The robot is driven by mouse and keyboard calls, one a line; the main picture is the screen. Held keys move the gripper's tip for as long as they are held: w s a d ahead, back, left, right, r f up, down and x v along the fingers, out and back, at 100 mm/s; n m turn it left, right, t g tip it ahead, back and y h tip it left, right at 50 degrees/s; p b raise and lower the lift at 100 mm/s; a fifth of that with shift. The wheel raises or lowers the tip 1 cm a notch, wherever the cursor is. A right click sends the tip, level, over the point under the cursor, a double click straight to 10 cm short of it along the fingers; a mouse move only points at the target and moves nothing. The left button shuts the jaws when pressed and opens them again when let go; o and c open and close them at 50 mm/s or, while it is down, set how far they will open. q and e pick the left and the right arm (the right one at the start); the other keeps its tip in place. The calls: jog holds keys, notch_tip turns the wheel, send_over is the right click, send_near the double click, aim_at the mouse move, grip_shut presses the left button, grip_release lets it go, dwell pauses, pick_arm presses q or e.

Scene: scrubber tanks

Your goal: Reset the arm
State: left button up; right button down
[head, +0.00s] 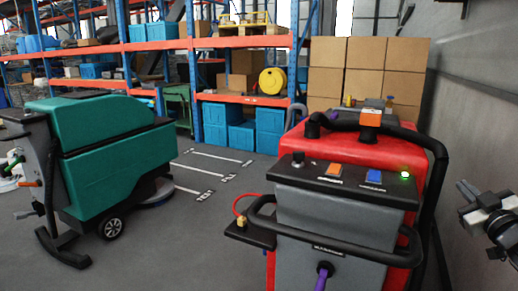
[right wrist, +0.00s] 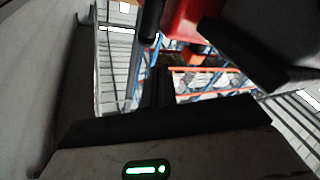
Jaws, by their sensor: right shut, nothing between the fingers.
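My right gripper (head: 468,190) is at the right edge of the head view, to the right of the red and grey scrubber (head: 345,211) and apart from it. It is raised beside the grey wall, shut and empty. In the right wrist view, the dark fingers (right wrist: 160,88) show with nothing held between them, and a green light glows on my gripper's body. Part of the red scrubber (right wrist: 186,20) shows at the top of that view. My left gripper is not in view.
The scrubber has a black handle (head: 330,248), a black hose (head: 439,170), and orange and blue buttons on its panel. A teal scrubber (head: 105,150) stands at left. Shelving (head: 245,43) and stacked cartons (head: 367,52) are behind. Floor (head: 190,235) between the machines is clear.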

jog(key=d+f+g+h, duration=0.3)
jog(key=d+f+h, duration=0.1)
jog(key=s+a+f+g+y, duration=0.1)
jog(key=s+a+f+y, duration=0.15)
jog(key=a+f, duration=0.4)
jog(key=s+a+f+n+g+y, duration=0.1)
jog(key=s+a+f, duration=0.35)
jog(key=f, duration=0.25)
jog(key=s+a+f+g+y, duration=0.1)
jog(key=s+a+f, duration=0.1)
jog(key=a+f, duration=0.5)
jog(key=s+a+f+m+g+y, duration=0.1)
jog(key=s+a+f, duration=0.3)
jog(key=s+a, duration=0.5)
jog(key=s+a+f+m+g+y, duration=0.2)
jog(key=s+a+f+y, duration=0.1)
jog(key=s+a, duration=0.7)
jog(key=a+f, duration=0.1)
jog(key=a, duration=0.1)
jog(key=shift+a, duration=0.35)
jog(key=shift+f, duration=0.1)
